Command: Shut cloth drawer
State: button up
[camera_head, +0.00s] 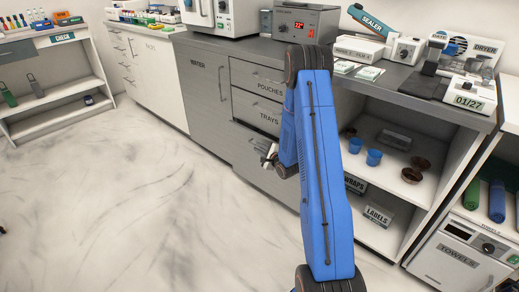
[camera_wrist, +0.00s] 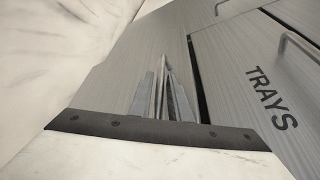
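The grey cabinet has a drawer marked TRAYS (camera_head: 255,113) below one marked POUCHES. Below TRAYS is a large grey front (camera_head: 255,165) whose label, if any, is hidden by my arm; it seems to stand a little forward. No front legibly reads "cloth". My gripper (camera_head: 268,153) is in front of this lower front, near its upper edge. In the wrist view my gripper (camera_wrist: 165,85) has its fingers together, pointing at a plain grey panel (camera_wrist: 125,60). A dark gap separates that panel from the TRAYS drawer (camera_wrist: 240,65). I cannot tell whether the fingertips touch the panel.
Open shelves (camera_head: 385,190) with blue cups and label boxes are right of my arm. The WATER-like marked grey door (camera_head: 203,85) and white cabinets (camera_head: 140,60) are to the left. The counter above holds appliances. The pale floor (camera_head: 130,200) to the left is clear.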

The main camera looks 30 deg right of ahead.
jog(key=shift+c, duration=0.3)
grip_shut()
jog(key=d, duration=0.2)
jog(key=w+d, duration=0.1)
jog(key=d, duration=0.1)
jog(key=shift+w, duration=0.2)
jog(key=shift+o, duration=0.3)
grip_release()
jog(key=shift+d, duration=0.1)
jog(key=v, duration=1.7)
jog(key=shift+s, duration=0.2)
